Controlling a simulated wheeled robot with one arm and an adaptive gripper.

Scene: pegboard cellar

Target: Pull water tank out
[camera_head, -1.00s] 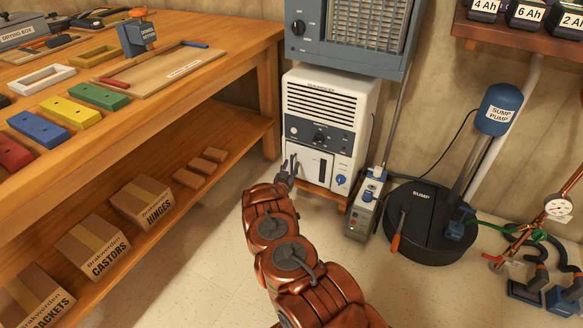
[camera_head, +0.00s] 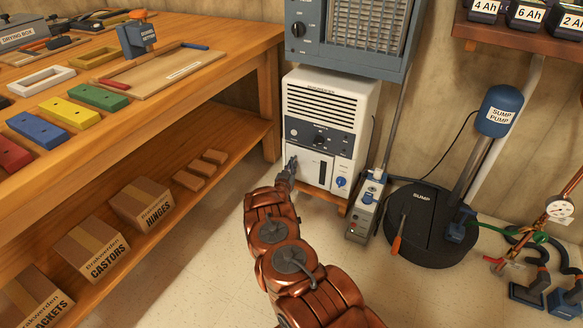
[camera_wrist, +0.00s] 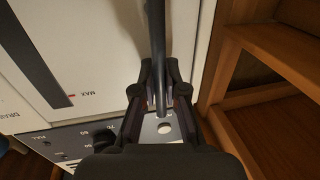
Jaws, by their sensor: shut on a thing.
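The white dehumidifier (camera_head: 335,98) stands low against the wall, with a grille and a dark control strip. Its water tank (camera_head: 309,164) is the white lower front, with a dark upright level window (camera_head: 322,171). The tank front (camera_wrist: 105,35) fills the upper left of the wrist view, with a window marked MAX. My gripper (camera_head: 291,163) is at the tank's left side. In the wrist view my gripper (camera_wrist: 158,72) is shut on a dark bar handle (camera_wrist: 157,30). In the head view my fingers largely hide the handle. I see no clear gap around the tank.
The wooden workbench (camera_head: 215,75) and its lower shelf stand close on the left. A grey power box (camera_head: 364,212) and the black sump (camera_head: 430,225) stand on the right. A grey heater (camera_head: 345,38) is above the dehumidifier. Open floor (camera_head: 190,275) lies in front.

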